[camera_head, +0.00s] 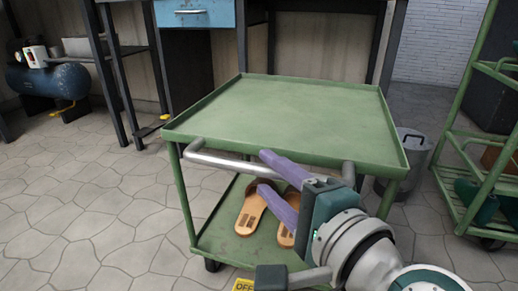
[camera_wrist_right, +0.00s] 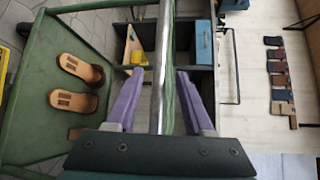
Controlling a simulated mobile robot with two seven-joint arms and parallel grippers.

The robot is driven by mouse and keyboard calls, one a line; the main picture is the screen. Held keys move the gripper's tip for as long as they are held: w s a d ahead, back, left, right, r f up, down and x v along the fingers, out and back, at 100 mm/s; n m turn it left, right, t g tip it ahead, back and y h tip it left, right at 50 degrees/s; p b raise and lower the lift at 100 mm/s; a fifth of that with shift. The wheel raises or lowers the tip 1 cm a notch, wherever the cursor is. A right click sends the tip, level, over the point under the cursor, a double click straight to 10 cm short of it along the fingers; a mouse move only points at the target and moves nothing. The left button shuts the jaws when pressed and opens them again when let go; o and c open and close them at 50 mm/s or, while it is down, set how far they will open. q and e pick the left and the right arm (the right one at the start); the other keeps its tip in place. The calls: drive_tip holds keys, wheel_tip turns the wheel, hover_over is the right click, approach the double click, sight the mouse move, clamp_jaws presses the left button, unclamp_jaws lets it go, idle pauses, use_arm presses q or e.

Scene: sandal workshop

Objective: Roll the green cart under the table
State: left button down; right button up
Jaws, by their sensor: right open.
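The green cart (camera_head: 290,112) stands in front of me with an empty top tray and a lower shelf (camera_head: 235,245). Its metal handle (camera_head: 225,162) runs along the near side. My right gripper (camera_head: 265,173) is at the handle's right part, its purple fingers apart. In the right wrist view the handle (camera_wrist_right: 163,60) passes between the open fingers, with a gap visible on both sides. The table (camera_head: 330,5) with a blue drawer (camera_head: 195,13) stands behind the cart, mostly cut off by the top edge. My left gripper is not in view.
Two tan sandals (camera_head: 250,210) lie on the cart's lower shelf. A grey bin (camera_head: 412,155) stands right of the cart, and a green shelf rack (camera_head: 470,180) further right. A blue compressor (camera_head: 50,80) is far left. The tiled floor left of the cart is clear.

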sight(266, 174)
drive_tip(key=b+x, duration=0.1)
drive_tip(key=x, duration=0.2)
drive_tip(key=shift+w+a, duration=0.1)
drive_tip(key=shift+w, duration=0.05)
drive_tip(key=shift+c, duration=0.4)
clamp_jaws()
idle(0.9)
